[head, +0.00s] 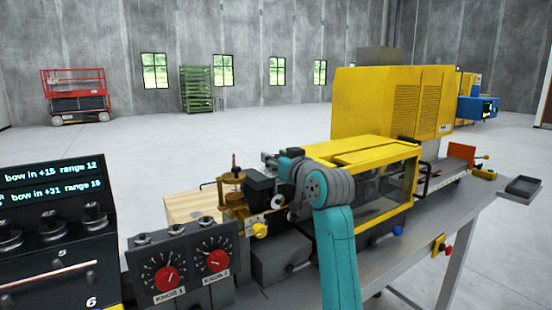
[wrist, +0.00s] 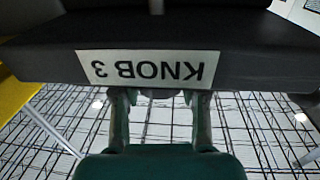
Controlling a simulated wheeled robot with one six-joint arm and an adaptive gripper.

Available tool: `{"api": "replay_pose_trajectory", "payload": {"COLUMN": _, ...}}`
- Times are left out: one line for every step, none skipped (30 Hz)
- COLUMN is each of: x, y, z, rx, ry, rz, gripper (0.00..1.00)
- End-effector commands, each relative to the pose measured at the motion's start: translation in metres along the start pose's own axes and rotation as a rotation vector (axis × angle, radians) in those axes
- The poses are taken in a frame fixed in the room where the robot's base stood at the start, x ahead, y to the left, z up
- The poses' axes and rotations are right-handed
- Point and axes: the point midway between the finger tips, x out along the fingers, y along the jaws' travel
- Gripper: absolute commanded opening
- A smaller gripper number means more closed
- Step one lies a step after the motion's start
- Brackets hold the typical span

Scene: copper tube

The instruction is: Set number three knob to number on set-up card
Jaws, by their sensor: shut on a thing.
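In the wrist view the white label KNOB 3 (wrist: 150,67) shows upside down on a dark panel (wrist: 270,68). My gripper (wrist: 160,97) has its two teal fingers at the label's lower edge, shut on the number three knob. Only a small grey part of that knob shows between the fingertips; its pointer and dial cannot be read. In the head view the knob 1 (head: 167,277) and knob 2 (head: 218,260) dials have red centres on a grey box. Knob 3 and my fingertips cannot be made out there. I cannot identify a set-up card.
A black display (head: 50,185) with lit text stands at the left. A yellow-framed machine (head: 375,155) and a yellow cabinet (head: 390,100) stand behind my arm. The grey bench (head: 450,210) has bare room at its right, near a dark tray (head: 524,187).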

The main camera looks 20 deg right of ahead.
Motion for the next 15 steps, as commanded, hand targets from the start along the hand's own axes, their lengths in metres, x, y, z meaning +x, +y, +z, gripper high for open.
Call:
{"api": "replay_pose_trajectory", "payload": {"x": 0.0, "y": -0.0001, "z": 0.0001, "rx": 0.0, "ry": 0.0, "rz": 0.0, "gripper": 0.08}}
{"api": "replay_pose_trajectory", "payload": {"x": 0.0, "y": -0.0002, "z": 0.0001, "rx": 0.0, "ry": 0.0, "rz": 0.001, "gripper": 0.08}}
{"api": "replay_pose_trajectory", "payload": {"x": 0.0, "y": -0.0002, "z": 0.0001, "rx": 0.0, "ry": 0.0, "rz": 0.004, "gripper": 0.08}}
{"api": "replay_pose_trajectory", "payload": {"x": 0.0, "y": -0.0002, "z": 0.0001, "rx": 0.0, "ry": 0.0, "rz": 0.008, "gripper": 0.08}}
{"api": "replay_pose_trajectory", "payload": {"x": 0.0, "y": -0.0003, "z": 0.0001, "rx": -0.001, "ry": 0.0, "rz": 0.012, "gripper": 0.08}}
{"api": "replay_pose_trajectory", "payload": {"x": 0.0, "y": -0.0006, "z": 0.0, "rx": -0.001, "ry": 0.0, "rz": 0.019, "gripper": 0.08}}
{"api": "replay_pose_trajectory", "payload": {"x": 0.0, "y": -0.0006, "z": 0.0, "rx": -0.001, "ry": 0.0, "rz": 0.027, "gripper": 0.08}}
{"api": "replay_pose_trajectory", "payload": {"x": -0.0001, "y": -0.0006, "z": -0.0001, "rx": -0.001, "ry": 0.0, "rz": 0.036, "gripper": 0.08}}
{"api": "replay_pose_trajectory", "payload": {"x": -0.0001, "y": -0.001, "z": -0.0001, "rx": -0.001, "ry": 0.001, "rz": 0.05, "gripper": 0.08}}
{"api": "replay_pose_trajectory", "payload": {"x": -0.0001, "y": -0.0014, "z": -0.0002, "rx": -0.001, "ry": 0.001, "rz": 0.062, "gripper": 0.08}}
{"api": "replay_pose_trajectory", "payload": {"x": 0.0, "y": -0.0018, "z": -0.0002, "rx": -0.002, "ry": 0.001, "rz": 0.077, "gripper": 0.08}}
{"api": "replay_pose_trajectory", "payload": {"x": 0.0, "y": -0.002, "z": -0.0003, "rx": -0.001, "ry": 0.001, "rz": 0.099, "gripper": 0.08}}
{"api": "replay_pose_trajectory", "payload": {"x": 0.0, "y": -0.0019, "z": -0.0002, "rx": -0.002, "ry": 0.001, "rz": 0.117, "gripper": 0.08}}
{"api": "replay_pose_trajectory", "payload": {"x": 0.0, "y": -0.0021, "z": -0.0002, "rx": -0.001, "ry": 0.001, "rz": 0.137, "gripper": 0.08}}
{"api": "replay_pose_trajectory", "payload": {"x": 0.0002, "y": -0.0028, "z": -0.0001, "rx": -0.002, "ry": 0.001, "rz": 0.164, "gripper": 0.08}}
